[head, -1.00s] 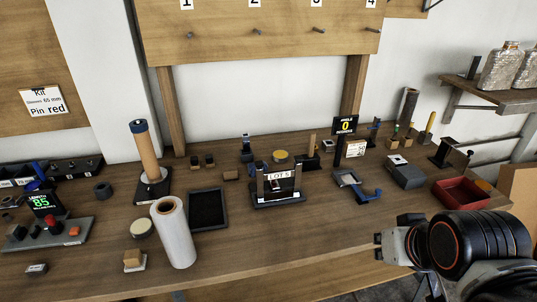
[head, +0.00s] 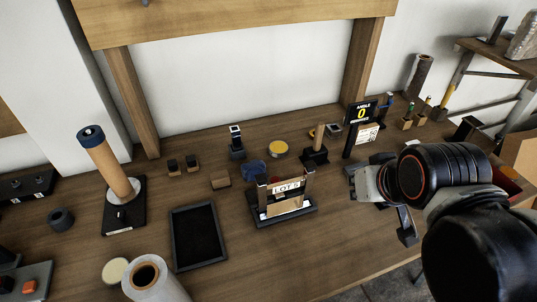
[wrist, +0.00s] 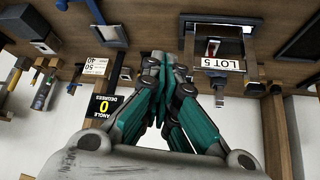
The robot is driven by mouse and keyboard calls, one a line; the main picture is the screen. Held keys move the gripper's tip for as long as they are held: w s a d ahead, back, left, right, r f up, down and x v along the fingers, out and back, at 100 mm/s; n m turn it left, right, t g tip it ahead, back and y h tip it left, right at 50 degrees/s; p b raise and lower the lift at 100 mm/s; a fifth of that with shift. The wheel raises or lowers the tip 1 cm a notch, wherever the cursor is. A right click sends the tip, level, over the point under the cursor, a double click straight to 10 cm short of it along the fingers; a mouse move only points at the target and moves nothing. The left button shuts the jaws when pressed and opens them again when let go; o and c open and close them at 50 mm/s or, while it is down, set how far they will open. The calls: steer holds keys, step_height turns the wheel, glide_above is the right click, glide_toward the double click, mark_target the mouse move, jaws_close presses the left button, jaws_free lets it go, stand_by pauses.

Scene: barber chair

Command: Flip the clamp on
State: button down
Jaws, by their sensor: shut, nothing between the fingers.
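My gripper (head: 358,182) is shut and empty, held above the right half of the workbench. In the wrist view its teal fingers meet at the tips (wrist: 157,60). A dark fixture with a "LOT 5" label (head: 288,188) stands on the bench to the left of my gripper in the head view. I cannot tell for sure which part is the clamp. A blue part (head: 254,170) lies just behind the fixture.
A black tray (head: 174,240), a white roll (head: 148,275) and a wooden cylinder on a stand (head: 107,165) are at the left. An angle display (head: 361,114) reading 0 stands behind my gripper. The bench is bare in front of the fixture.

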steer(key=shift+g+y, duration=0.5)
steer(key=shift+g, duration=0.4)
steer(key=w+a+p, duration=0.2)
steer(key=w, duration=0.1)
steer(key=w+a+r+p, duration=0.1)
steer(key=w+a, duration=0.2)
steer(key=w, duration=0.1)
steer(key=w+a+r+p, duration=0.1)
steer(key=w+a+p, duration=0.1)
steer(key=w, duration=0.2)
steer(key=shift+w+a+p, duration=0.25)
steer(key=shift+a+p, duration=0.05)
steer(key=shift+a, duration=0.05)
steer(key=w+a+f+n+g+p, duration=0.1)
steer(key=w+a+f+p, duration=0.3)
steer(key=w, duration=0.5)
steer(key=a+f, duration=0.2)
steer(key=a, duration=0.1)
steer(key=shift+w+a+h, duration=0.3)
steer(key=shift+w+a, duration=0.1)
steer(key=shift+w, duration=0.1)
